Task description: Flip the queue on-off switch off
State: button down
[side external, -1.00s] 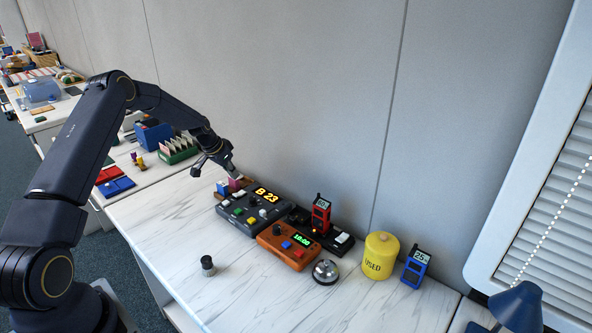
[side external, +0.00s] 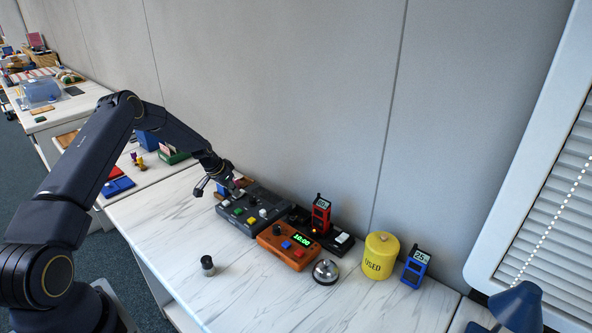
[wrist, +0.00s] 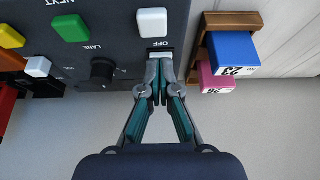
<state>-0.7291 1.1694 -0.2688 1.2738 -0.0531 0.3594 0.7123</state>
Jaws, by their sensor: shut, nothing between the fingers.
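The dark grey queue box (side external: 256,212) stands against the wall, with coloured buttons on its top; its display shows no lit digits. My gripper (wrist: 160,75) is shut and empty, with its fingertips at the on-off switch slot (wrist: 159,54), beside the OFF label (wrist: 163,43). The fingertips hide most of the switch, so I cannot tell its lever position or whether they touch it. In the side external view, my gripper (side external: 236,188) is low over the box's far left end.
The wrist view shows a white button (wrist: 152,22), black LANE knob (wrist: 103,70) and wooden rack with blue and pink tickets (wrist: 232,52) close by. An orange timer box (side external: 285,246), bell (side external: 326,271) and yellow canister (side external: 380,257) stand right.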

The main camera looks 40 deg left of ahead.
jog(key=shift+w+r, duration=0.3)
jog(key=shift+w, duration=0.4)
jog(key=shift+r, duration=0.55)
jog(key=r, duration=0.3)
jog(key=shift+w+r, duration=0.1)
jog(key=shift+w, duration=0.1)
jog(key=s+r, duration=0.6)
jog(key=r, duration=0.1)
jog(key=shift+s+r, duration=0.15)
jog(key=shift+s, duration=0.2)
